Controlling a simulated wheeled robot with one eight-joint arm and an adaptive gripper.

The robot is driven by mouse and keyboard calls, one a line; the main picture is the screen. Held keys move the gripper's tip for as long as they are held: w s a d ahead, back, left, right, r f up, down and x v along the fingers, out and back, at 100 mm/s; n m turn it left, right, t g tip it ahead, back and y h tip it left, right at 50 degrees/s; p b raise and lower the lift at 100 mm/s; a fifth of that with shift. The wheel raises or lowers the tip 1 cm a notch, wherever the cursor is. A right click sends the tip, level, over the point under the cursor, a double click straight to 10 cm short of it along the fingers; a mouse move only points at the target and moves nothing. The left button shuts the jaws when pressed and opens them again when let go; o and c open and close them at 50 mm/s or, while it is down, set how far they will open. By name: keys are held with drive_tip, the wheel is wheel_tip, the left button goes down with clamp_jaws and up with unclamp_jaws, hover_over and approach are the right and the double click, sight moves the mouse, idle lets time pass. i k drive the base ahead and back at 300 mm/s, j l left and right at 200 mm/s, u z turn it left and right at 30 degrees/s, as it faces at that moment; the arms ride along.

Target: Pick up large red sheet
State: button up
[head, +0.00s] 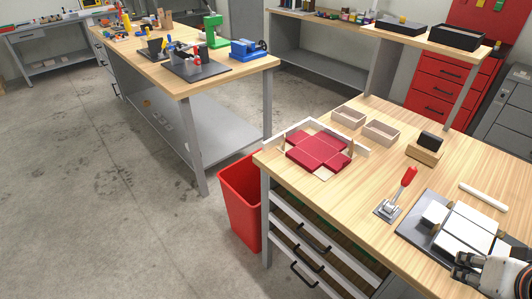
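The large red sheet (319,150) lies at the far left corner of the near wooden workbench. It is cross-shaped with crease lines and sits within a pale wooden corner guide (357,147). My gripper (460,267) is at the bottom right, over or beside a dark board with white panels. It is far to the right of the red sheet and apart from it. Its dark fingers look spread, with nothing visibly held between them.
Two small open boxes (381,132) stand behind the sheet. A red bin (240,200) stands left of the bench.

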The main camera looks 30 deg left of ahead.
sight(313, 151)
drive_tip(key=u, duration=0.95)
drive_tip(key=i+j, duration=0.2)
drive_tip(key=i, duration=0.2)
drive_tip(key=i+j+z, duration=0.1)
drive_tip(key=i, duration=0.35)
drive_tip(key=j, duration=0.1)
